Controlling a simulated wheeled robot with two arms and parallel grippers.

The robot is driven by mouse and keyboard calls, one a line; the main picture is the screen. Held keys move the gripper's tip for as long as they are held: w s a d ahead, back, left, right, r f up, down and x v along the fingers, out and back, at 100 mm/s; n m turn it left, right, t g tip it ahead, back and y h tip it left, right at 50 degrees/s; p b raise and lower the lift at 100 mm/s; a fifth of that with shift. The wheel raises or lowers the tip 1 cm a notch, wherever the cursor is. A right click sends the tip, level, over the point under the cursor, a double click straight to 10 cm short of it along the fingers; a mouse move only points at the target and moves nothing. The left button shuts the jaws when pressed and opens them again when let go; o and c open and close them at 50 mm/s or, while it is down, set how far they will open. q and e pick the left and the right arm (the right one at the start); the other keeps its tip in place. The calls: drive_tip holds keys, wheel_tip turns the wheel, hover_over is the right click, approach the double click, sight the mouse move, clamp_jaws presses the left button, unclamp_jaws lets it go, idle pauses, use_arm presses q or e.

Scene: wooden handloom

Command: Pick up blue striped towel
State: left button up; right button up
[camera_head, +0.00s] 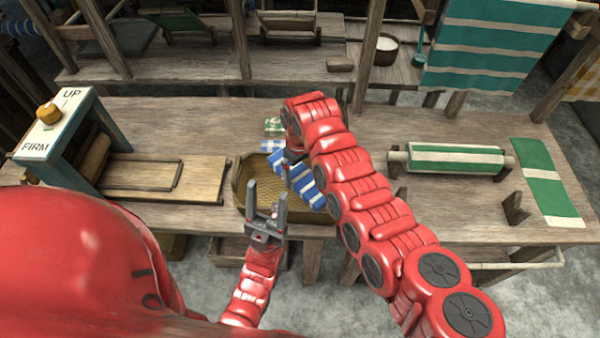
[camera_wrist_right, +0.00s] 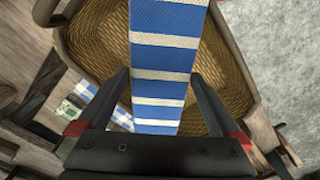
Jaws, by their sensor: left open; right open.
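The blue and white striped towel (camera_head: 305,183) lies across the woven basket (camera_head: 241,184) on the wooden table, partly hidden by my right arm. In the right wrist view the towel (camera_wrist_right: 163,70) runs as a long strip between the spread fingers of my right gripper (camera_wrist_right: 165,92), with a gap on both sides. The basket's weave (camera_wrist_right: 95,45) shows below it. My left gripper (camera_head: 267,198) is open and empty in front of the basket's near edge.
A blue checked cloth (camera_head: 272,146) and a green checked cloth (camera_head: 273,125) lie behind the basket. A roller with green striped cloth (camera_head: 455,158) and a flat green cloth (camera_head: 547,180) are at the right. A box marked UP and FIRM (camera_head: 55,128) stands at the left.

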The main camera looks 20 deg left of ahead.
drive_tip(key=shift+f, duration=0.6)
drive_tip(key=c, duration=1.2)
drive_tip(key=shift+c, duration=0.2)
drive_tip(key=shift+r, duration=0.15)
